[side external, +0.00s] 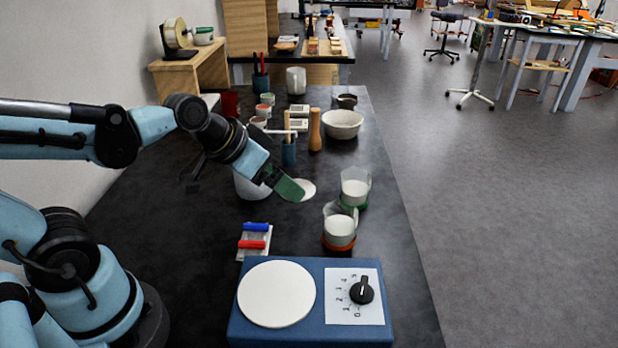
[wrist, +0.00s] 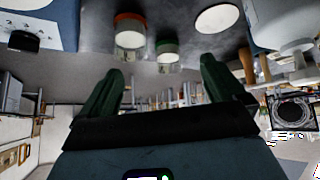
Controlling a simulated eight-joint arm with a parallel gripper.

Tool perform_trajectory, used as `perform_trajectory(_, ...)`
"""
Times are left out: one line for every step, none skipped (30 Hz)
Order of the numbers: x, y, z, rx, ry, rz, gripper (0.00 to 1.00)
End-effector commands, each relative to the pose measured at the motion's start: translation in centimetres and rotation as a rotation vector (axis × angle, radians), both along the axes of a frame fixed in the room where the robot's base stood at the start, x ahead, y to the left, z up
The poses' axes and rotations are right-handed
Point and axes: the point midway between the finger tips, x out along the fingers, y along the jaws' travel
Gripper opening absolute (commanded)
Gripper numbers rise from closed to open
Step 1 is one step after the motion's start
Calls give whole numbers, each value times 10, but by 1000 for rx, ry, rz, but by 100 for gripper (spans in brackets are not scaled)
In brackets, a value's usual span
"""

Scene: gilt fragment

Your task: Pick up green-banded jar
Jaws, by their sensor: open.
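The green-banded jar (side external: 355,189) is a clear vessel with white contents and a green band at its base. It stands upright on the dark bench, right of the white disc. It also shows in the wrist view (wrist: 167,56), between my fingers in the picture but beyond their tips. My gripper (side external: 296,191) has green fingers, which appear over the white disc, to the left of the jar and apart from it. In the wrist view my gripper (wrist: 162,66) is open, with nothing between its fingers.
An orange-banded jar (side external: 340,230) stands close in front of the green-banded one. A white disc (side external: 306,188) lies on the bench. A white container (side external: 247,187) is partly hidden behind my gripper. A blue hot plate (side external: 260,338) is at the front. A white bowl (side external: 343,121) stands farther back.

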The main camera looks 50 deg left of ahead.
Motion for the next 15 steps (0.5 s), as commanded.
perform_trajectory(11,-1,-2,-15,-20,-22,97)
perform_trajectory(17,-3,-3,-24,-33,-40,97)
perform_trajectory(25,-5,-5,-33,-51,-63,97)
perform_trajectory(31,-6,-6,-41,-66,-78,97)
perform_trajectory(36,-7,-7,-47,-81,-93,97)
perform_trajectory(44,-7,-9,-56,-102,-113,97)
perform_trajectory(49,-8,-11,-62,-119,-127,97)
perform_trajectory(54,-8,-12,-68,-137,-140,97)
perform_trajectory(61,-8,-14,-74,-161,-156,97)
perform_trajectory(66,-8,-16,-79,-179,-168,97)
perform_trajectory(71,-8,-18,-83,-198,-179,97)
perform_trajectory(77,-7,-20,-87,-225,-194,97)
perform_trajectory(81,-7,-22,-89,-245,-204,97)
perform_trajectory(86,-6,-24,-92,-265,-212,97)
perform_trajectory(91,-5,-27,-95,-293,-223,97)
